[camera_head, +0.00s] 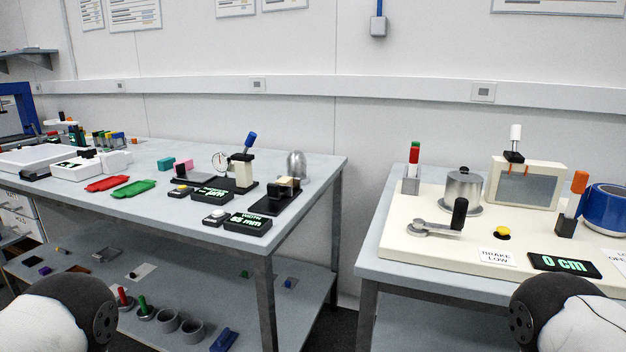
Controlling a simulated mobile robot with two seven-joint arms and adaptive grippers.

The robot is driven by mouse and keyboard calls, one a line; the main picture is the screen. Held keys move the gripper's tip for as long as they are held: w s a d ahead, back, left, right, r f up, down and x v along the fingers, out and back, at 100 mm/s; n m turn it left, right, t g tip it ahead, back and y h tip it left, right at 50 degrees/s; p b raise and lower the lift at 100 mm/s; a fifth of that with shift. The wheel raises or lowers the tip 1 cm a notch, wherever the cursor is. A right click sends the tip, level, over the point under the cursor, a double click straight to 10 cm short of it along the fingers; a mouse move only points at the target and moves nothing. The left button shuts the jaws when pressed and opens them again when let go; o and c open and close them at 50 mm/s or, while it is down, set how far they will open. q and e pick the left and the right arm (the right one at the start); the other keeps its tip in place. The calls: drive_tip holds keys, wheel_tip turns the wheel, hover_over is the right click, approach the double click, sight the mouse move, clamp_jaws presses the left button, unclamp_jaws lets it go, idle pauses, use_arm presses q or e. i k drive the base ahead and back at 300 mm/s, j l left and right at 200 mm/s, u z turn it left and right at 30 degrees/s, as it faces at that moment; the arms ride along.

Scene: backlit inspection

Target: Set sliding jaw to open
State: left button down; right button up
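A small dark fixture (272,203) with a tan block on it stands near the right end of the left table; it looks like the sliding-jaw device. In front of it lies a black display (247,223) with green text that seems to read a width of 85 mm. How far apart the jaw faces are is too small to tell. Only links of my arms show at the bottom left and bottom right edges; neither gripper is in view.
Left of the fixture stand a dial gauge and a blue-handled lever device (244,170) with its own display (210,194). A metal dome (296,165) stands behind. A gap separates the left table from the right table (400,272), which holds a cream crank panel.

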sight(275, 192)
drive_tip(key=i+j+u, duration=0.15)
drive_tip(key=i, duration=0.3)
drive_tip(key=i+j+u, duration=0.2)
drive_tip(key=i, duration=0.25)
drive_tip(key=l+u, duration=0.1)
drive_tip(key=k, duration=0.05)
